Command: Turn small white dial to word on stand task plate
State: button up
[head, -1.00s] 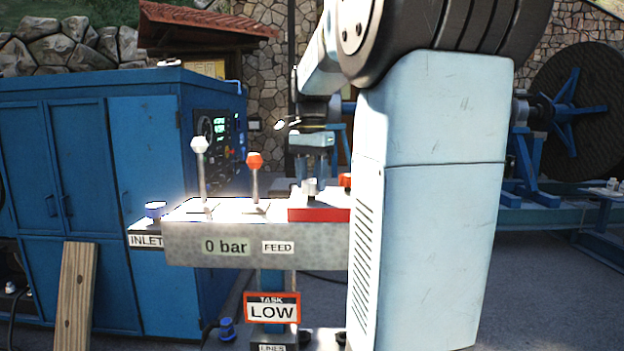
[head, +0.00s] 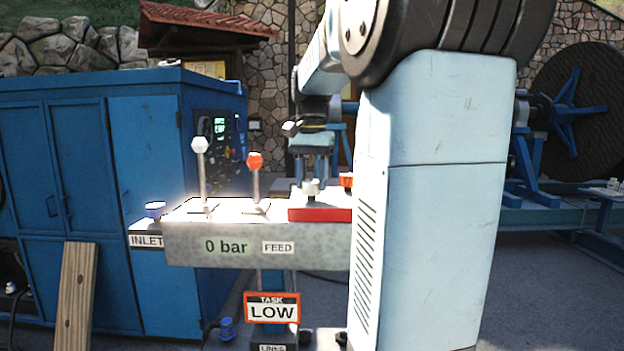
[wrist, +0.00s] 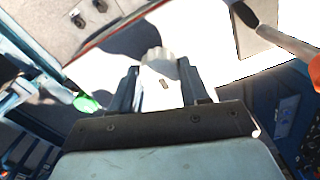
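The small white dial (head: 311,187) stands on the red-fronted block of the grey stand (head: 190,246) in the head view. The task plate (head: 272,308) below reads LOW. My gripper (head: 312,178) points down just above the dial, its fingers apart. In the wrist view my gripper (wrist: 160,72) is open, and the ribbed pale dial (wrist: 157,57) shows between and just beyond the fingertips. No gripping contact shows. The dial's pointer and the words around it cannot be read.
A white-knobbed lever (head: 201,145) and a red-knobbed lever (head: 255,162) rise left of the dial. A red knob (head: 346,181) sits close on its right, partly hidden by my arm. A blue cabinet (head: 90,170) stands at left.

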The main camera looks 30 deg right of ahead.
aim_at(311, 181)
jog(key=o, duration=0.5)
jog(key=shift+c, duration=0.2)
notch_tip(311, 181, up, 14)
jog(key=shift+f, duration=0.15)
dwell(0.6)
jog(key=s+a+f+n+t, duration=0.2)
jog(key=s+a+f, duration=0.3)
jog(key=f, duration=0.3)
jog(key=s+a+f+n+t, duration=0.1)
jog(key=s+a+f+n, duration=0.3)
jog(key=f, duration=0.4)
jog(key=s+a+f+n+t, duration=0.2)
jog(key=s+a+f+n, duration=0.2)
jog(key=s+a+f, duration=0.3)
jog(key=shift+s+f+t, duration=0.3)
jog(key=shift+s+f, duration=0.3)
